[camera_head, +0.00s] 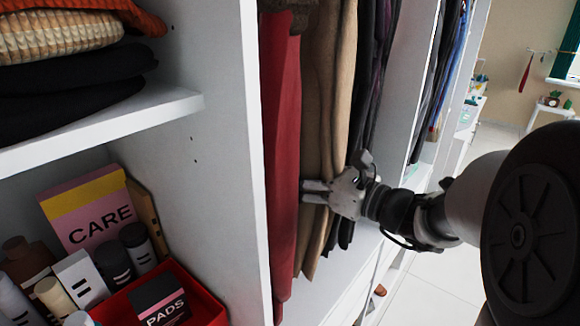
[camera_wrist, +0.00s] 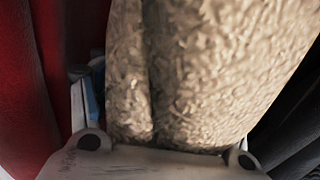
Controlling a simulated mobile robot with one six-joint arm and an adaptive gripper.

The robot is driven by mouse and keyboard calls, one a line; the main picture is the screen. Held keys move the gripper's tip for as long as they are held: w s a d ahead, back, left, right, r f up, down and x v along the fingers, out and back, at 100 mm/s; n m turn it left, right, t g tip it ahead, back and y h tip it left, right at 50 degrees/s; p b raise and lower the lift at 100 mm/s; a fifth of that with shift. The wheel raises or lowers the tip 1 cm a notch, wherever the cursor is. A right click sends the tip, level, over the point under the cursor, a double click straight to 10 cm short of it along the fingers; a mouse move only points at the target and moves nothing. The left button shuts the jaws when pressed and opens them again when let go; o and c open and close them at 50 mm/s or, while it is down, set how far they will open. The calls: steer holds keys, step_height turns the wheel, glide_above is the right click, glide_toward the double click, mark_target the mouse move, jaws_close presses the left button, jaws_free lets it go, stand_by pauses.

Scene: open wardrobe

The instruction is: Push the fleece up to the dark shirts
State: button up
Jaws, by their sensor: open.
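The tan, rough-textured fleece (camera_head: 340,75) hangs in the wardrobe between a red garment (camera_head: 281,110) on its left and the dark shirts (camera_head: 371,70) on its right. My gripper (camera_head: 305,192) is open at the lower part of the fleece, reaching in from the right with its fingers pointing left. In the wrist view the fleece (camera_wrist: 225,60) fills the space in front of the palm. One finger shows left of it, beside the red garment (camera_wrist: 25,90). The other finger is mostly hidden. Dark cloth (camera_wrist: 295,125) shows at the right.
A white upright panel (camera_head: 225,140) stands left of the red garment. Beyond it are a shelf of folded clothes (camera_head: 60,75) and a red tray (camera_head: 205,305) with boxes and bottles. Another white panel (camera_head: 412,80) stands right of the dark shirts. Open floor (camera_head: 440,280) lies at the right.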

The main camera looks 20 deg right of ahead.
steer(key=v, duration=1.2)
